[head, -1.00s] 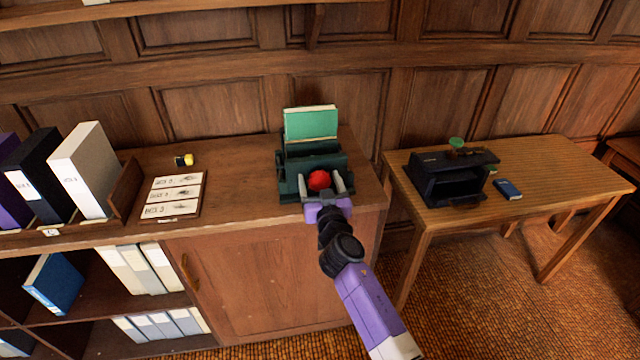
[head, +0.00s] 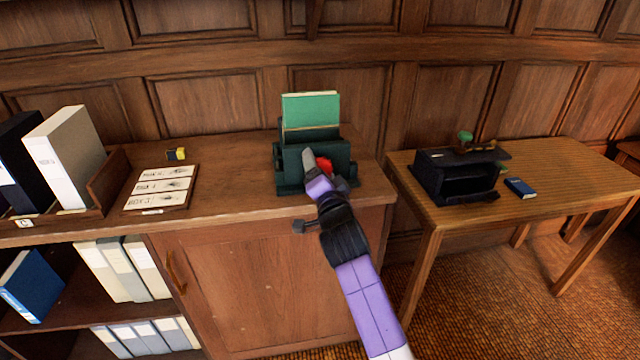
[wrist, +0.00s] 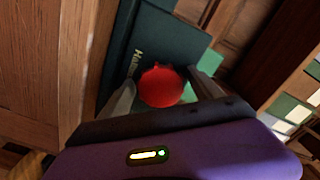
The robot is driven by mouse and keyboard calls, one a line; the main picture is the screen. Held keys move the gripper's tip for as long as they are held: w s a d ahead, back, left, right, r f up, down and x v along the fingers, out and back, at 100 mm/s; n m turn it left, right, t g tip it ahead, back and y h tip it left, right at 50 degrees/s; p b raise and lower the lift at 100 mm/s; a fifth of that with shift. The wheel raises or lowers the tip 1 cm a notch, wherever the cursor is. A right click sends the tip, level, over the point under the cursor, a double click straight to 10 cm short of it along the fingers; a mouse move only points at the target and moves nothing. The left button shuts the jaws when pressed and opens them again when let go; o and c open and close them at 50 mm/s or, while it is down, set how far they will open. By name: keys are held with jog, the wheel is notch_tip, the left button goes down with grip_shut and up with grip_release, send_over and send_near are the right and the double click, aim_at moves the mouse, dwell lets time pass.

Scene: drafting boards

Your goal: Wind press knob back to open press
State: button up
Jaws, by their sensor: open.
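A red round knob (head: 324,165) is on the front of a dark green box-like device (head: 289,170) on the wooden cabinet. A lighter green book-like block (head: 311,110) stands upright in the device. My gripper (head: 322,168) is at the knob, turned so one finger shows above it and partly hides it. In the wrist view the red knob (wrist: 161,86) lies between the two spread fingers of my gripper (wrist: 163,95); I cannot tell whether either finger touches it. A black press-like device (head: 458,180) with a green knob (head: 465,136) stands on the table at right.
The cabinet top (head: 235,160) is bare left of the device. Further left are a label board (head: 161,188), a small yellow and black item (head: 176,154) and upright binders (head: 66,160). A blue item (head: 520,188) lies on the right table (head: 570,170).

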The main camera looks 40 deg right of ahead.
jog(key=m+b, duration=0.4)
jog(key=b, duration=0.1)
jog(key=m+b, duration=0.2)
jog(key=shift+f, duration=0.25)
jog(key=shift+r+m+b, duration=0.3)
jog(key=shift+m+b, duration=0.15)
jog(key=shift+m, duration=0.25)
jog(key=shift+c, duration=0.4)
